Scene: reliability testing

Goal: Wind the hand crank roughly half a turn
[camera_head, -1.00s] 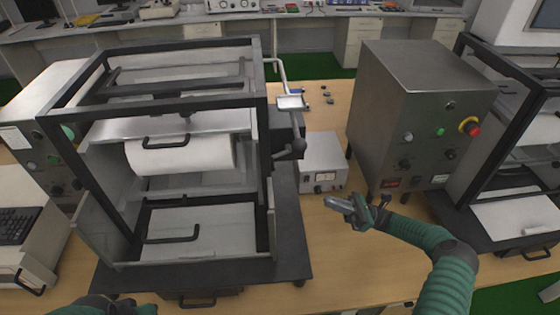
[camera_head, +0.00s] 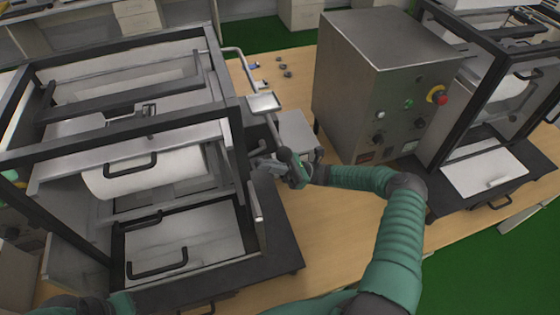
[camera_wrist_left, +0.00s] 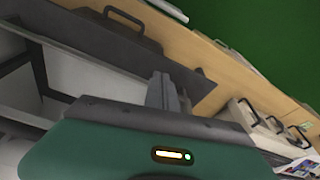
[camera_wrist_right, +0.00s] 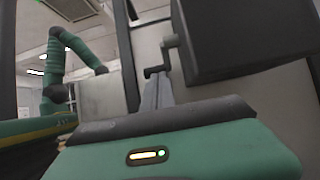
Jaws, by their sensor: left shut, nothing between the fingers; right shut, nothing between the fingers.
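The hand crank (camera_head: 284,154) is a dark grey bent lever on the right side of a black-framed machine (camera_head: 232,95). In the right wrist view the crank (camera_wrist_right: 168,52) shows just beyond the fingertips, beside a dark box. My right gripper (camera_head: 268,164) is shut and empty, close by the crank; I cannot tell whether it touches it. Its closed fingers show in the right wrist view (camera_wrist_right: 157,92). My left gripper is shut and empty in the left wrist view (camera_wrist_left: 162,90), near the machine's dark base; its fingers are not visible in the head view.
A steel control box (camera_head: 345,85) with buttons and a red knob stands to the right. A small grey meter box (camera_head: 298,132) sits behind my right gripper. A second framed machine (camera_head: 450,105) is at the far right. Bare wooden table (camera_head: 335,225) lies between them.

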